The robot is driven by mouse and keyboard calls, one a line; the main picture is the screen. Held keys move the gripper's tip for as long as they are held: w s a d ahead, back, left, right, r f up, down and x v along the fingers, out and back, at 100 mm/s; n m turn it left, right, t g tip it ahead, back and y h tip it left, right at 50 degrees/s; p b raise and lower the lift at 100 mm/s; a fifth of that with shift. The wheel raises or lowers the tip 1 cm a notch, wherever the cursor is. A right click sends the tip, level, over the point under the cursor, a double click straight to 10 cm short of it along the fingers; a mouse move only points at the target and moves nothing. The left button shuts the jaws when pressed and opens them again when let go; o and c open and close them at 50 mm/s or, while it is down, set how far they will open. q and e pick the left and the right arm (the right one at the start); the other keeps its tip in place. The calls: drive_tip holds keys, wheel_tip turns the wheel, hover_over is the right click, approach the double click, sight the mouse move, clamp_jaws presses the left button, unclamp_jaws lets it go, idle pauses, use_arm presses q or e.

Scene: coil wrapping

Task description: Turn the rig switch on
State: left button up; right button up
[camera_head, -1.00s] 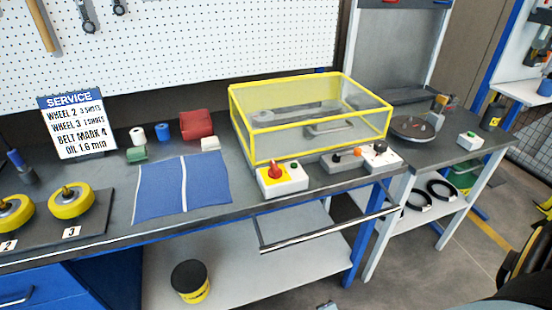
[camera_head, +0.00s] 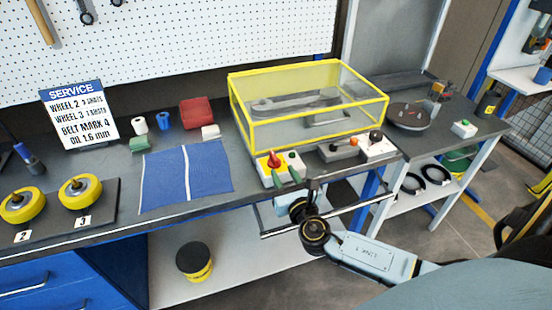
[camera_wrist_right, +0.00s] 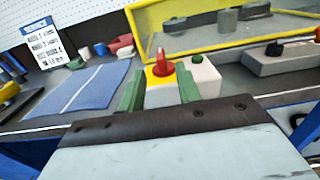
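A white switch box (camera_head: 293,164) stands at the front edge of the bench. It carries a red rotary knob (camera_head: 273,158) on a yellow plate and a green button. In the right wrist view the red knob (camera_wrist_right: 160,63) shows just beyond and between my green fingers. My right gripper (camera_head: 283,178) is open and empty, with its fingers in front of the box. It also shows in the right wrist view (camera_wrist_right: 160,92). I cannot tell whether the fingers touch the box. My left gripper is not in view.
A yellow-framed clear guard (camera_head: 310,105) stands behind the box. To its right are a grey control box (camera_head: 338,150) and a white box with a black knob (camera_head: 377,147). A blue mat (camera_head: 210,168) lies left. A rail (camera_head: 350,212) runs below the bench edge.

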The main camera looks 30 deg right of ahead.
sight(277, 162)
drive_tip(key=x, duration=0.7)
clamp_jaws()
